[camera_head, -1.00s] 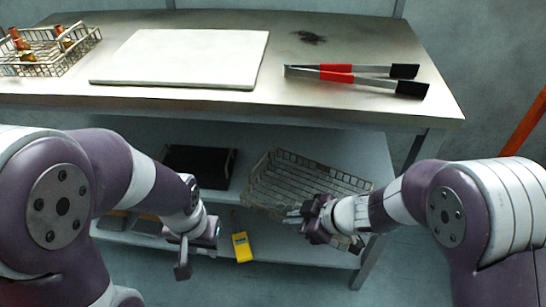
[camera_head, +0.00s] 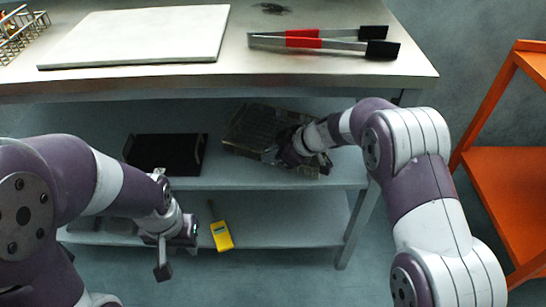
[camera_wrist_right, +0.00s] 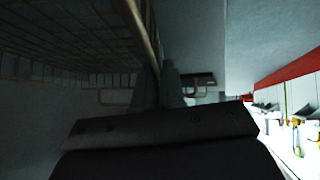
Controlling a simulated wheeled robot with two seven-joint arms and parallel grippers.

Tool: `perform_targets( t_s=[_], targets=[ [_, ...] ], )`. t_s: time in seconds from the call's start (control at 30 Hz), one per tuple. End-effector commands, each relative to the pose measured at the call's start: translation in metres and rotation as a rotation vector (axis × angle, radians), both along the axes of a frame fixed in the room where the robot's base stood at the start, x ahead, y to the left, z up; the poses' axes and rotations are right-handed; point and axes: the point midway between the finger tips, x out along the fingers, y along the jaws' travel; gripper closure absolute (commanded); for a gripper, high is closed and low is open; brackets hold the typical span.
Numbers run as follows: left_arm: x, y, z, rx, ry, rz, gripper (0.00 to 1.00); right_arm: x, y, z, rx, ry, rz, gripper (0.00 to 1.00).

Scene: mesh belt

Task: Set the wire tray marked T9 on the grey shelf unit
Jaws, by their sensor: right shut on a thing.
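The wire tray (camera_head: 258,125) is a dark mesh basket under the tabletop, over the right part of the middle shelf (camera_head: 225,182); I cannot tell whether it rests on it. No T9 mark is readable. My right gripper (camera_head: 288,150) is shut on the tray's near right side. In the right wrist view the tray's mesh (camera_wrist_right: 70,45) fills the upper left and its rim wire runs between the fingers (camera_wrist_right: 160,85). My left gripper (camera_head: 176,246) hangs in front of the lower shelf, away from the tray; its jaw gap is unclear. I cannot pick out a separate grey shelf unit.
A black tray (camera_head: 165,153) lies left of the wire tray. A yellow device (camera_head: 222,236) is on the lower shelf. The tabletop holds a white board (camera_head: 140,35), red-and-black tongs (camera_head: 325,41) and another wire basket (camera_head: 20,35). An orange rack (camera_head: 505,165) stands right.

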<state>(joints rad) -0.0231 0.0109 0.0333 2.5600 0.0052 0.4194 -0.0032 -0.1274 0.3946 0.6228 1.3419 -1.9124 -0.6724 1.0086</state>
Motion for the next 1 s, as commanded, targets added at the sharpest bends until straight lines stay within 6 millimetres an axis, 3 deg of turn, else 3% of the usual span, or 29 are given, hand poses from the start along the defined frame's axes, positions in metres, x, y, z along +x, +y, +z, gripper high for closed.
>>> perform_targets(
  t_s=[0.13,0.23,0.53,0.8,1.0],
  targets=[
    [0.0,0.0,0.002,0.0,0.0,0.0,0.64,0.0,0.0,0.0,0.0,-0.002,0.0,1.0],
    [0.0,0.0,0.002,0.0,0.0,0.0,0.64,0.0,0.0,-0.002,0.001,0.0,0.0,0.65],
    [0.0,0.0,0.001,0.0,0.0,0.0,0.64,0.0,0.0,0.0,0.0,-0.002,0.0,0.65],
    [0.0,0.0,0.033,0.0,-0.001,0.0,0.64,-0.016,-0.032,0.043,0.0,-0.001,-0.004,0.65],
    [0.0,0.0,0.041,0.0,0.0,0.0,0.64,-0.024,-0.047,0.055,0.0,0.0,0.0,0.65]
  ],
)
